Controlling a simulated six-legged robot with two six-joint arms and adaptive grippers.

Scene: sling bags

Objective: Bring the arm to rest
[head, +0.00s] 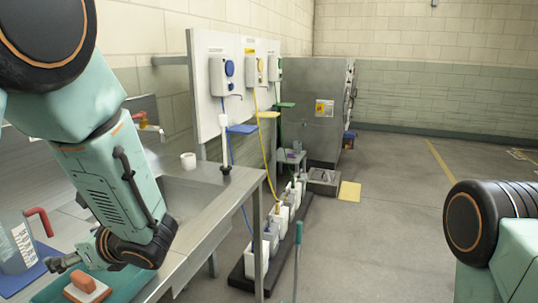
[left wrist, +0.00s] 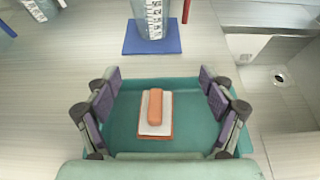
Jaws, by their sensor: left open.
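My left arm comes in from the left in the head view and reaches down over the steel counter (head: 205,205). My left gripper (head: 68,260) is open and empty, and only part of it shows there. In the left wrist view its two padded fingers (left wrist: 162,108) stand wide apart above a teal tray (left wrist: 120,135). A scrub pad with an orange handle (left wrist: 155,105) lies in the tray between the fingers, apart from them. In the head view the pad (head: 87,287) is below the gripper. Part of my right arm shows at the right; its gripper is out of view.
A clear measuring jug (head: 17,245) stands on a blue mat (left wrist: 133,42) beyond the tray. A sink (left wrist: 280,75) and a white cup (head: 188,160) are to the right. Dispensers (head: 222,75) hang on a white panel. The floor (head: 390,220) at the right is clear.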

